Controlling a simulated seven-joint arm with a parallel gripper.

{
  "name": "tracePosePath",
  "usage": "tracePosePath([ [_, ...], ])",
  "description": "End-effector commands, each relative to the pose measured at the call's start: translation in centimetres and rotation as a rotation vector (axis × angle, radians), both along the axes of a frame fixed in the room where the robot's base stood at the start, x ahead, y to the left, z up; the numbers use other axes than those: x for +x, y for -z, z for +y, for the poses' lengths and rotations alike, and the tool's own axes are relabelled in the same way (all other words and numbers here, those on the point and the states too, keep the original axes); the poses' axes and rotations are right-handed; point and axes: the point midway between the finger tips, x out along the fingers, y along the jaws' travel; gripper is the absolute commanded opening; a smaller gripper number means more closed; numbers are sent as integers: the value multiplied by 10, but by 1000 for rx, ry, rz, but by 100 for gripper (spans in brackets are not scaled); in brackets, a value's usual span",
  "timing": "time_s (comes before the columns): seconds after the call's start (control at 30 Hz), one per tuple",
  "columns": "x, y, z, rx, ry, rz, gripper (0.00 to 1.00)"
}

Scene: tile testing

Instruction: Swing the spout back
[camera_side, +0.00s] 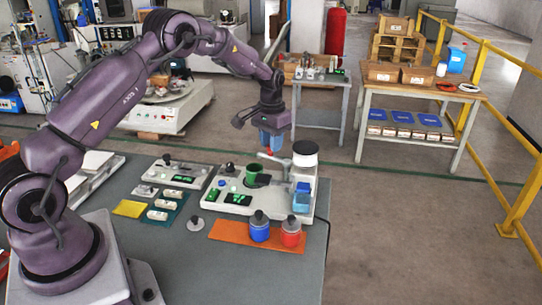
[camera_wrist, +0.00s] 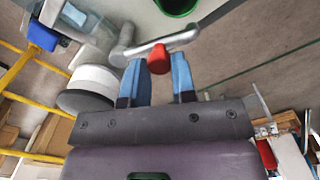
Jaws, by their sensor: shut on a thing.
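The grey metal spout (camera_wrist: 185,39) runs across the top of the wrist view from its pivot, with a red knob (camera_wrist: 160,57) on it. My gripper (camera_wrist: 160,68) has its two blue fingers on either side of the red knob and is shut on it. In the side view my gripper (camera_side: 271,150) points down at the spout (camera_side: 276,159), beside the white-and-black round tank (camera_side: 305,155). The fingertips hide part of the spout there. A green cup (camera_side: 257,172) stands on the light station base (camera_side: 270,198) to the left of the spout.
A blue container (camera_side: 301,200) stands at the base's right end. Blue (camera_side: 260,230) and red (camera_side: 291,233) jars with grey tops stand on an orange mat (camera_side: 228,231) in front. Tile samples (camera_side: 157,215) lie left. The grey table (camera_side: 180,270) is clear in front.

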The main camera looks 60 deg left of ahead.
Motion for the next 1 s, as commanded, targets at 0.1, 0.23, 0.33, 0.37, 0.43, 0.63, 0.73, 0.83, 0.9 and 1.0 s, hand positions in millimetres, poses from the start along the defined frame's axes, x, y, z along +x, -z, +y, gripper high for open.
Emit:
tracePosePath([
  [0.1, 5, 0, 4, 4, -3, -3, 8],
  [0.23, 7, 0, 5, 4, -3, -3, 8],
  [0.33, 7, 0, 5, 4, -3, -2, 8],
  [0.37, 7, 0, 5, 4, -4, -2, 8],
  [0.43, 7, 0, 6, 5, -4, -2, 8],
  [0.63, 9, 0, 6, 4, -3, -1, 8],
  [0.73, 14, 0, 7, 6, -3, -2, 8],
  [0.83, 18, 0, 8, 5, -3, -1, 8],
  [0.9, 20, 0, 8, 6, -3, -2, 8],
  [1.0, 21, 0, 8, 6, -3, -2, 8],
])
